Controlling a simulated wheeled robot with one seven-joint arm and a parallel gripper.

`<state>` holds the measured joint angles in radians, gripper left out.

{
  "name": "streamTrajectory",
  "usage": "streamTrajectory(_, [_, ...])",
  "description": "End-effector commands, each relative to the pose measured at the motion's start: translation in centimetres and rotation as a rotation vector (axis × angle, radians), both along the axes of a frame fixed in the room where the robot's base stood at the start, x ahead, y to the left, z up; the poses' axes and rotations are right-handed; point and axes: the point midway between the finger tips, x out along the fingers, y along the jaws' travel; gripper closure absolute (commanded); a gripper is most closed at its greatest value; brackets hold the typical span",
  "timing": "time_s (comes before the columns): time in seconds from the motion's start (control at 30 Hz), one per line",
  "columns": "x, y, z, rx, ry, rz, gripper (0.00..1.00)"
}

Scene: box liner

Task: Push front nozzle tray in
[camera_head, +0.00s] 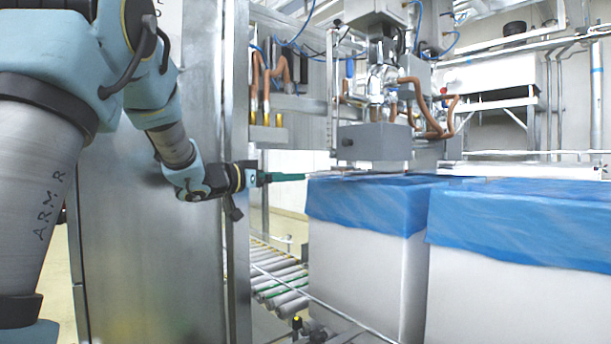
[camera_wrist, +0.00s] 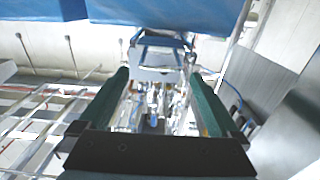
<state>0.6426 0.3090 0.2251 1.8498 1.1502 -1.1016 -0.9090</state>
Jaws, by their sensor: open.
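My gripper (camera_head: 288,177) reaches out to the right past the steel panel, with its green fingers close to the left edge of the front blue-lined box. In the wrist view my gripper (camera_wrist: 158,78) has its two green fingers wide apart with nothing held between them. A thin metal strip, possibly the front nozzle tray (camera_head: 365,173), lies beneath the grey nozzle block (camera_head: 375,143) and just above the blue liner. A gap shows between the fingertips and the nozzle block. I cannot tell whether the fingers touch the strip.
White boxes with blue liners (camera_head: 370,203) stand at the centre and right (camera_head: 530,225). A roller conveyor (camera_head: 277,280) runs below my gripper. A tall steel panel (camera_head: 150,220) stands close beside my arm. Copper pipes and blue hoses hang around the nozzle machinery.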

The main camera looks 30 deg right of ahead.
Motion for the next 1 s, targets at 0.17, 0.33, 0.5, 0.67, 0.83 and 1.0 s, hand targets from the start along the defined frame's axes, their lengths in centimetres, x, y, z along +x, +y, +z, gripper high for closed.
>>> streamTrajectory(0.17, [0.7,-3.5,0.1,0.002,0.000,0.000,0.02])
streamTrajectory(0.33, [1.2,-6.0,0.0,0.002,0.001,0.002,0.02])
streamTrajectory(0.5, [1.5,-7.3,0.0,0.001,0.001,0.003,0.02])
streamTrajectory(0.67, [1.6,-7.6,0.0,0.001,0.000,0.004,0.02])
streamTrajectory(0.83, [1.6,-7.6,-0.1,0.001,0.000,0.004,0.02])
streamTrajectory(1.0, [1.6,-7.6,0.0,0.001,0.000,0.004,0.21])
